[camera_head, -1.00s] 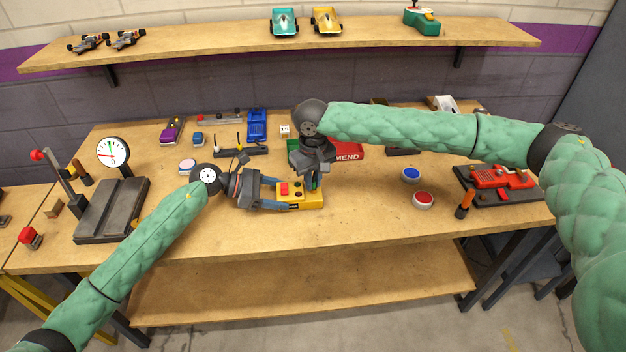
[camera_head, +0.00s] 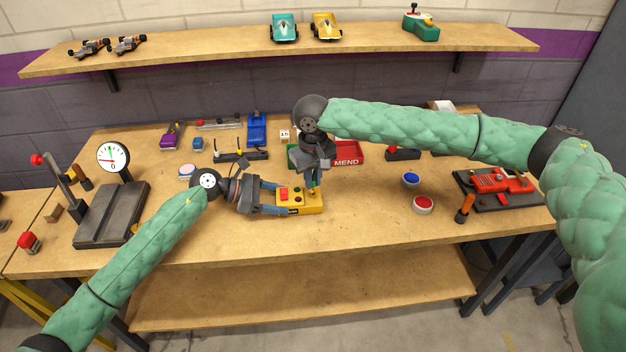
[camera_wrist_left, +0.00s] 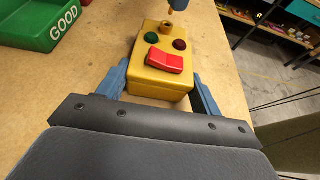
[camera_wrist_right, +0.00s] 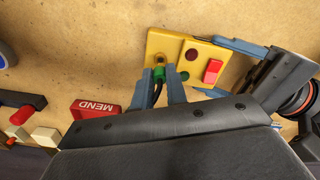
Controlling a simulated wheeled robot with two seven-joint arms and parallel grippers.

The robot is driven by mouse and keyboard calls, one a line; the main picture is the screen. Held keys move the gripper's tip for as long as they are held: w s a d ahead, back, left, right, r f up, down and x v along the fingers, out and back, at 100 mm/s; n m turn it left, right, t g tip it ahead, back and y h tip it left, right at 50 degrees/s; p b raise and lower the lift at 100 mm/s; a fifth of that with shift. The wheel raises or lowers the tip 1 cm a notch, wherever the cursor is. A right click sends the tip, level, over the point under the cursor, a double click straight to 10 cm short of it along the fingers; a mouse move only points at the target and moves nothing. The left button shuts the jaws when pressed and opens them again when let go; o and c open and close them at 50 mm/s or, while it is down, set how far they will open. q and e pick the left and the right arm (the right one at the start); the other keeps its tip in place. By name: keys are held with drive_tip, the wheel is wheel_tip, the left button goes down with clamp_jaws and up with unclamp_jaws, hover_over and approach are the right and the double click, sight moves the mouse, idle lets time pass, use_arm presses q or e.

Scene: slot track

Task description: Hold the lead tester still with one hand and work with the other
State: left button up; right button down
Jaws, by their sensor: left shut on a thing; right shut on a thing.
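The lead tester is a yellow box (camera_head: 314,203) with a red rocker switch, a green lamp, a dark red lamp and a brass socket (camera_wrist_left: 166,27). It lies flat on the bench. My left gripper (camera_head: 279,198) is shut on its sides at the switch end, with one finger on each side in the left wrist view (camera_wrist_left: 160,85). My right gripper (camera_head: 313,187) points down over the socket end. It is shut on a lead (camera_wrist_right: 158,90), whose dark cable shows between the fingers. The lead's tip is at or just above the socket; I cannot tell if it is in.
A green GOOD tray (camera_wrist_left: 45,20) and a red MEND tray (camera_head: 348,160) stand behind the tester. Blue (camera_head: 411,179) and red (camera_head: 423,205) round buttons lie to the right. A dial gauge (camera_head: 112,157) stands at left. The bench front is clear.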

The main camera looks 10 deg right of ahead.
drive_tip(key=shift+r, duration=0.85)
use_arm(q)
drive_tip(key=o, duration=1)
drive_tip(key=shift+a, duration=0.1)
drive_tip(key=v, duration=1.1)
drive_tip(key=shift+a+r, duration=0.1)
drive_tip(key=shift+a, duration=0.25)
drive_tip(key=shift+s, duration=0.1)
use_arm(e)
drive_tip(key=shift+s+f, duration=0.1)
